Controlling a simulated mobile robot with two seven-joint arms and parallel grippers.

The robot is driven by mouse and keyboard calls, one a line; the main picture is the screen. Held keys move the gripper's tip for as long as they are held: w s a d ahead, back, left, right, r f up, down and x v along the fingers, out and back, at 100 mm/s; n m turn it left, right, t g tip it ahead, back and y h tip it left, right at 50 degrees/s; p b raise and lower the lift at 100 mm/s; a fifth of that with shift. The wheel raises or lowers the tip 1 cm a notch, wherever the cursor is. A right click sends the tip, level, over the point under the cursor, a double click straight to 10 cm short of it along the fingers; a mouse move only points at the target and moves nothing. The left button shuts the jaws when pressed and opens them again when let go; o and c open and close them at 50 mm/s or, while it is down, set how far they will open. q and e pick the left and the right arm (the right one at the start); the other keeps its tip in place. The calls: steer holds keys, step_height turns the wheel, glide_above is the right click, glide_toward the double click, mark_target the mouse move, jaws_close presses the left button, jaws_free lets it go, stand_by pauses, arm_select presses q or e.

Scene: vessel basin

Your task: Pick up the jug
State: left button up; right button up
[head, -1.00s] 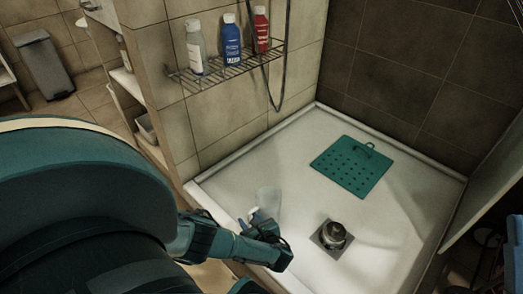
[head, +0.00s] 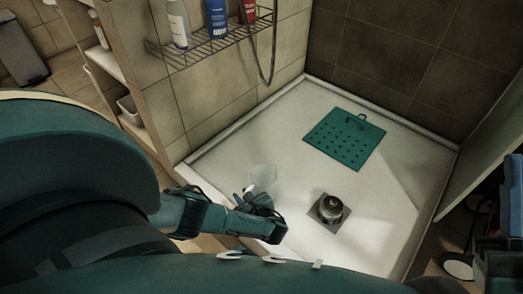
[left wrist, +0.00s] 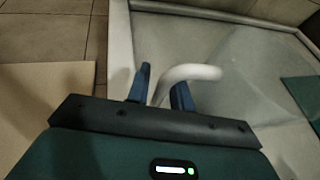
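The jug (head: 262,178) is pale and translucent. It stands on the white shower tray (head: 285,115) near its left front edge, just beyond my left gripper (head: 250,200). In the left wrist view, a pale curved piece that looks like the jug's handle (left wrist: 195,72) reaches between the two blue fingers of my left gripper (left wrist: 162,82). The fingers are apart, and I see no firm grip on it. The jug's body is hard to make out in that view.
A green perforated mat (head: 345,155) lies at the back of the tray. A dark round object (head: 330,207) sits on a grey square right of my gripper. A wire shelf (head: 215,42) with bottles hangs on the left wall. Open tray floor lies between.

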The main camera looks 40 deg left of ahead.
arm_select(q)
jaws_close()
stand_by(1.1)
